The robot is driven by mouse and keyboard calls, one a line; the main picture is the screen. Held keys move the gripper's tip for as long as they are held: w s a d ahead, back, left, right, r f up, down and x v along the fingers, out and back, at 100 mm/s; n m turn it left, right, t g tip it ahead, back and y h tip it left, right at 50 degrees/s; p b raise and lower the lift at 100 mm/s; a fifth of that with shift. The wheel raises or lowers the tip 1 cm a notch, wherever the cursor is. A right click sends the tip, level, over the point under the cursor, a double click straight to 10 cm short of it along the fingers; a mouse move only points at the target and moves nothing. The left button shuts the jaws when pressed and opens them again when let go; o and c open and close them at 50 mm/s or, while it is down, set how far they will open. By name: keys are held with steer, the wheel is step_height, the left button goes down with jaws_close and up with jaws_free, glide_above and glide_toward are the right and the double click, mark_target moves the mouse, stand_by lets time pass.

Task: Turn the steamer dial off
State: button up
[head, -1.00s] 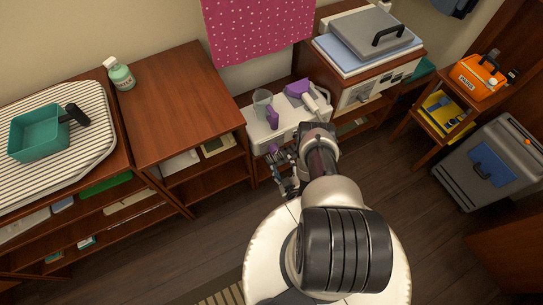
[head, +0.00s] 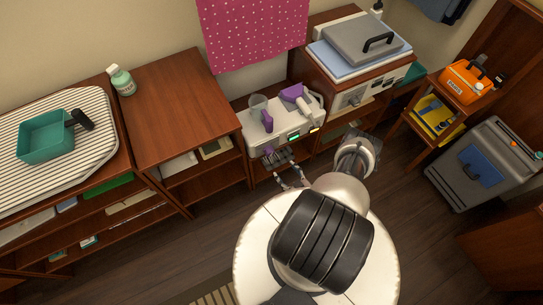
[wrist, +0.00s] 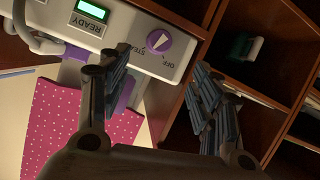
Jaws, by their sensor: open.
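The steamer (head: 285,117) is a white unit with purple parts and a clear cup on top, standing between the wooden cabinets. In the wrist view its front panel shows a green lit READY display (wrist: 92,10) and a purple dial (wrist: 159,41) with a white pointer. The words OFF and what looks like STEAM are printed beside the dial. I cannot tell for sure which word the pointer marks. My gripper (wrist: 160,85) is open and empty in front of the panel, its fingers spread to either side of the dial's line. In the head view my gripper (head: 285,174) is just before the steamer's front.
A wooden cabinet (head: 172,100) stands left of the steamer. Another, with a grey-lidded device (head: 370,38), stands to its right. A pink dotted cloth (head: 250,32) hangs behind. An orange box (head: 468,82) and a grey bin (head: 484,165) stand at the right. Dark floor lies in front.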

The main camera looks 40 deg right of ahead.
mark_target(271, 154)
steer(key=b+x, duration=0.4)
steer(key=x, duration=0.9)
steer(key=shift+w+d+f, duration=0.1)
steer(key=shift+w+f, duration=0.05)
steer(key=shift+w, duration=0.25)
steer(key=shift+c, duration=0.5)
steer(key=c, duration=0.9)
